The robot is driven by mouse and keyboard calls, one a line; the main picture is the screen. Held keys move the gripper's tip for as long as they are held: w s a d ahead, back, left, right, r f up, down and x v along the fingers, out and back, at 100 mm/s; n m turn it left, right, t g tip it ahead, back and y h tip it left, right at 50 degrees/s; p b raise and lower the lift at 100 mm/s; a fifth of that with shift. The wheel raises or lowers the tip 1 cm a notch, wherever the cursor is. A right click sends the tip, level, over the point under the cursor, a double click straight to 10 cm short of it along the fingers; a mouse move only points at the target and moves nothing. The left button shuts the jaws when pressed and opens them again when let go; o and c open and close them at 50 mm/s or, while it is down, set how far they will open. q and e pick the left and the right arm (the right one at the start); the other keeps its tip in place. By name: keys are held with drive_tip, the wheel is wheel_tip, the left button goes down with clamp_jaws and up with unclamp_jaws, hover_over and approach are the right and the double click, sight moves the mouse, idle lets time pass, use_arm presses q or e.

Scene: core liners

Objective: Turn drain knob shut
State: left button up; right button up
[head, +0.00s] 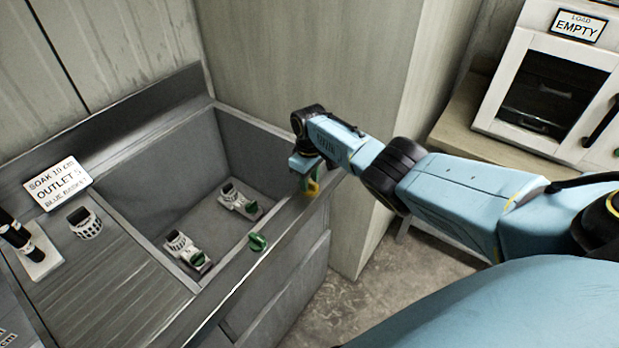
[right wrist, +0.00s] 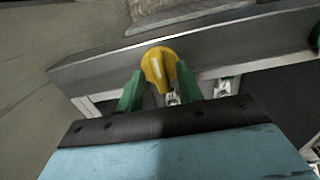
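A yellow knob (head: 313,188) is on the front rim of the grey sink (head: 262,252), near its right end. In the right wrist view the yellow knob (right wrist: 158,66) lies between my two green fingertips. My right gripper (head: 304,180) is at this knob, its fingers apart, one on each side. Whether both fingers press on the knob is not clear. A green knob (head: 258,242) is farther left on the same rim. A green piece, likely that knob (right wrist: 317,38), shows at the right edge of the wrist view. No knob wording is readable. My left gripper is not in view.
Two white fixtures with green parts, one (head: 186,250) nearer and one (head: 240,200) farther, are on the sink floor. A sign (head: 58,185) reading "SOAK 10 cm, OUTLET 5, BLUE BASKET" stands on the left counter. A white cabinet (head: 500,75) marked "EMPTY" stands at right.

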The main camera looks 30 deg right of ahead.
sight(310, 181)
drive_tip(key=shift+r, duration=0.1)
drive_tip(key=shift+r, duration=0.25)
wheel_tip(310, 181, up, 13)
drive_tip(key=p, duration=0.2)
drive_tip(key=shift+f, duration=0.15)
